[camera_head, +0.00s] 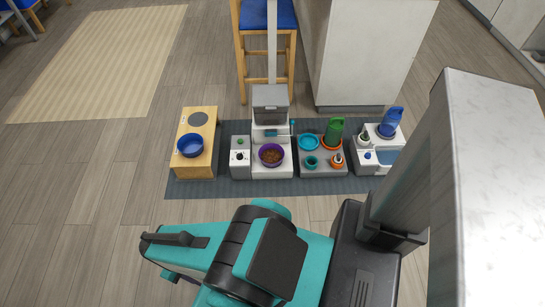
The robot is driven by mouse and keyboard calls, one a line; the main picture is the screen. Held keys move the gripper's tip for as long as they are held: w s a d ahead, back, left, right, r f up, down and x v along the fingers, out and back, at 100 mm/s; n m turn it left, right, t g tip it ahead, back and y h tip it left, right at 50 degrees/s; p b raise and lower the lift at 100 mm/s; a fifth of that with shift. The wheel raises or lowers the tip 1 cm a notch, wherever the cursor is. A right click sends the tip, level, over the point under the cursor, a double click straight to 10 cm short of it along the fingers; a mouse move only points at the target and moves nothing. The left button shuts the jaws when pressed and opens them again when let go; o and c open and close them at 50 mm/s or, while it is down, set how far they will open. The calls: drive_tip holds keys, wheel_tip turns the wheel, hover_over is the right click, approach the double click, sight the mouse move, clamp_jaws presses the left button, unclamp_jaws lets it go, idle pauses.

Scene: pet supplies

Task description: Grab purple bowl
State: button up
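The purple bowl (258,155) holds brown kibble. It sits on the front of a white feeder unit (272,174) near the middle of the mat, below a grey hopper. Its rim is unobstructed in the head view. My teal and black arm (270,255) is folded in the foreground, nearer to me than the bowl and apart from it. Its end seems to point left, but I cannot make out the fingertips or their opening. Nothing is visibly held.
A dark mat (225,188) lies under the units. A wooden stand (196,172) with a blue bowl (190,146) is left. A grey tray (323,170) and a white unit with a blue bottle (391,118) are right. A stool (243,60) and white counter stand behind. Floor left is clear.

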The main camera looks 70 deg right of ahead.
drive_tip(key=w+d+f+m+h+b, duration=0.25)
drive_tip(key=d+f+m+b, duration=0.2)
drive_tip(key=d, duration=0.45)
drive_tip(key=w+d+f+m+h+b, duration=0.1)
drive_tip(key=w+d+f+m+b, duration=0.4)
drive_tip(key=d, duration=0.5)
drive_tip(key=w+d+f+m+h+b, duration=0.2)
drive_tip(key=d+f+m+b, duration=0.3)
drive_tip(key=d, duration=0.4)
drive_tip(key=s+d+f+m+g+h+b, duration=0.1)
drive_tip(key=d+m+b, duration=0.6)
drive_tip(key=d, duration=1)
drive_tip(key=s+d+f+m+g+h+b, duration=0.2)
drive_tip(key=d+m+b, duration=0.5)
drive_tip(key=d, duration=1.1)
drive_tip(key=s+f+h+b, duration=0.1)
drive_tip(key=s+h+b, duration=0.1)
drive_tip(key=s+b, duration=0.1)
drive_tip(key=shift+d+f, duration=0.15)
drive_tip(key=shift+d, duration=0.15)
drive_tip(key=b+x, duration=0.2)
drive_tip(key=x, duration=0.6)
drive_tip(key=shift+a, duration=0.1)
drive_tip(key=shift+s+d+f, duration=0.1)
drive_tip(key=shift+s+d, duration=0.15)
drive_tip(key=shift+s, duration=0.05)
